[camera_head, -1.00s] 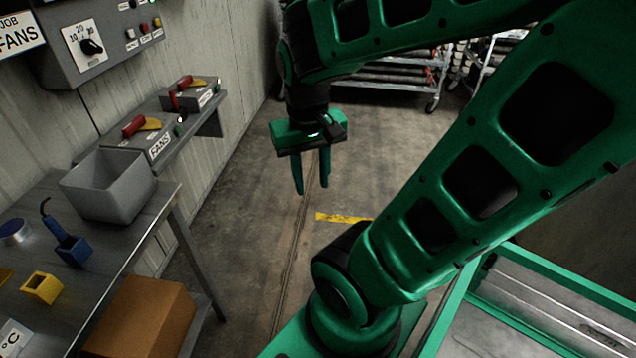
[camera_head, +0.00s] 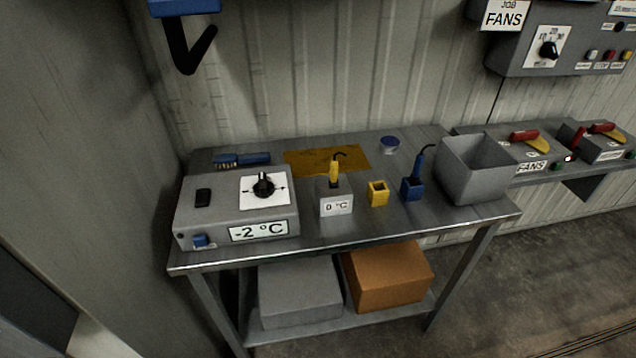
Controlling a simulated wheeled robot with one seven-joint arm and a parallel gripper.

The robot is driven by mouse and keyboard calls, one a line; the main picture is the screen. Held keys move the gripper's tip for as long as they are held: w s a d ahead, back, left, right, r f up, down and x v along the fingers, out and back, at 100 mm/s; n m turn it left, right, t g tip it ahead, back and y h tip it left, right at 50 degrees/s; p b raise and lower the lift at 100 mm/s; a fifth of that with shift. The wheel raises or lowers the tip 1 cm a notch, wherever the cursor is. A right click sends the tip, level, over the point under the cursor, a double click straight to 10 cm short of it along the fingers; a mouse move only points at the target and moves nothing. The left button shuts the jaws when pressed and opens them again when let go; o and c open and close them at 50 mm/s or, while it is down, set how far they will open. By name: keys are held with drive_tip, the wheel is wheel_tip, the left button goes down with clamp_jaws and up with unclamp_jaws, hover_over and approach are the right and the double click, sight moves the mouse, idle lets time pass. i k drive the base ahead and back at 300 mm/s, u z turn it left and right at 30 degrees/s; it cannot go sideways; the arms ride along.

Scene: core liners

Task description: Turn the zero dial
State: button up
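A grey box (camera_head: 220,208) stands at the left end of a metal table (camera_head: 360,243). On its top is the zero dial (camera_head: 263,184), a black knob on a white plate with marks. The front of the box carries a "-2 °C" label (camera_head: 258,230) and a blue switch (camera_head: 200,240). A small grey block (camera_head: 336,203) labelled "0 °C" stands to its right, with a yellow-handled probe (camera_head: 334,170) upright in it. My gripper is out of the picture now.
A yellow holder (camera_head: 378,193), a blue holder (camera_head: 412,188) with a blue probe, and a grey bin (camera_head: 472,170) stand to the right. A brush (camera_head: 242,160) lies behind the box. A black hook (camera_head: 188,48) hangs above. Boxes fill the lower shelf.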

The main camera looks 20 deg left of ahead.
sight(264, 188)
drive_tip(key=u, duration=1.25)
drive_tip(key=k, duration=0.35)
drive_tip(key=u, duration=0.35)
drive_tip(key=i, duration=0.5)
drive_tip(key=z, duration=0.05)
